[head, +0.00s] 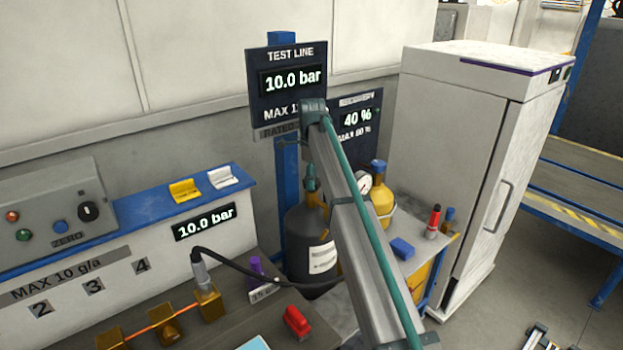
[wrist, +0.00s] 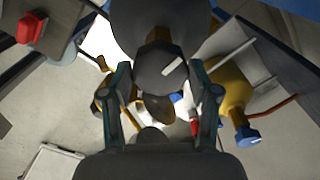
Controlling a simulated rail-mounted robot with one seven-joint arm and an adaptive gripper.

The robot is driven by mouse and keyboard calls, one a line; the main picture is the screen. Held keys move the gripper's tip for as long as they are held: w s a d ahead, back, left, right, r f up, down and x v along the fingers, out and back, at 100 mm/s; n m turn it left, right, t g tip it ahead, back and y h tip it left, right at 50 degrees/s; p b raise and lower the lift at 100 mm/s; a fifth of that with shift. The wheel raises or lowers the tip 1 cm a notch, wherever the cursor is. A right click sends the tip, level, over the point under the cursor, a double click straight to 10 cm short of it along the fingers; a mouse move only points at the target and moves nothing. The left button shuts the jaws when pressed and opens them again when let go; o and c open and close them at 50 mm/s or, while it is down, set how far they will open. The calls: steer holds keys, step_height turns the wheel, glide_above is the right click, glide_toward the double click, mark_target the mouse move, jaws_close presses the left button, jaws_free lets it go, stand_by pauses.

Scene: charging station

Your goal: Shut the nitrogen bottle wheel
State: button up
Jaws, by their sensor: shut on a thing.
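The dark gas bottle (head: 306,240), which I take to be the nitrogen bottle, stands upright behind the bench, with a white label and a yellow-brown neck. Its wheel is hidden by my arm in the head view. In the wrist view a dark round wheel (wrist: 158,72) with a slanted white mark sits between the fingers of my gripper (wrist: 162,80). The gripper is shut on this wheel, one finger on each side. The test line display (head: 293,82) reads 10.0 bar.
A yellow bottle (head: 382,202) with a blue top stands close to the right, beside a round gauge (head: 364,183). A second display (head: 357,118) reads 40 %. A white cabinet (head: 455,130) stands further right. A black hose (head: 255,270) crosses the bench.

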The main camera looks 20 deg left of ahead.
steer(key=o, duration=1.1)
steer(key=shift+o, duration=0.2)
step_height(320, 180, up, 12)
